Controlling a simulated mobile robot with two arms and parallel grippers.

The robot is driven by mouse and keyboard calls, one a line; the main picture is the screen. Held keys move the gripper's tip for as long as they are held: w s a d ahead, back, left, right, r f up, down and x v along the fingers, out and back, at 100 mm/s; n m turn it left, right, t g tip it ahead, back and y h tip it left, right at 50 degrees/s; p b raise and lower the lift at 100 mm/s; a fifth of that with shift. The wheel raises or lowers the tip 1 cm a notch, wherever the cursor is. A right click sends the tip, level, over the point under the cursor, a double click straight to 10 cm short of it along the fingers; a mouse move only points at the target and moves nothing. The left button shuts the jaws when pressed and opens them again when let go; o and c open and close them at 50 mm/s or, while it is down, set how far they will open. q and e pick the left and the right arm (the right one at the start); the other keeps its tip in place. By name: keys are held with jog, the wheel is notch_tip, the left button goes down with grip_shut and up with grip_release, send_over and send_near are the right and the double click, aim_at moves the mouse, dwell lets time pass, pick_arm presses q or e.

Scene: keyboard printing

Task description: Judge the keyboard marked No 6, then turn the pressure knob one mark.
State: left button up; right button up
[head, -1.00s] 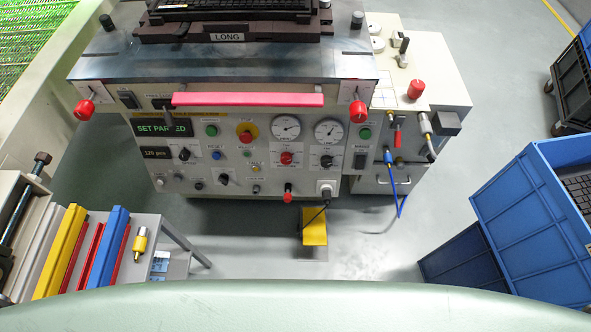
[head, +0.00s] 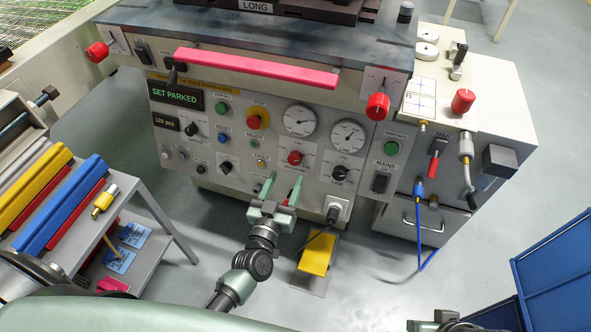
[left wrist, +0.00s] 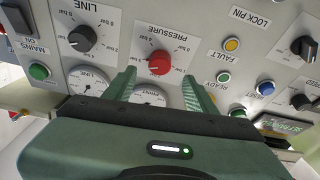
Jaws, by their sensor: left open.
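The red pressure knob (head: 295,158) is on the front panel, below the two gauges. My left gripper (head: 285,177) is open, its green fingers pointing at the panel just below the knob in the head view. In the left wrist view, the panel is upside down and the red pressure knob (left wrist: 159,62) shows between and beyond the open fingertips. Nothing is between the fingers that I can see as gripped; the remaining distance is unclear. No keyboard marked No 6 can be made out; only the dark fixture edge labelled LONG (head: 256,5) shows at the top.
Near the knob are the black line knob (head: 340,173), a yellow-ringed red button (head: 258,117) and a plugged cable (head: 334,214). A pink bar (head: 255,68) crosses above the panel. A yellow pedal (head: 318,254) is on the floor. A blue crate (head: 555,265) stands right.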

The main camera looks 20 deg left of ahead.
aim_at(293, 162)
pick_arm(q)
jog(key=w+b, duration=0.1)
jog(key=w, duration=0.5)
grip_shut()
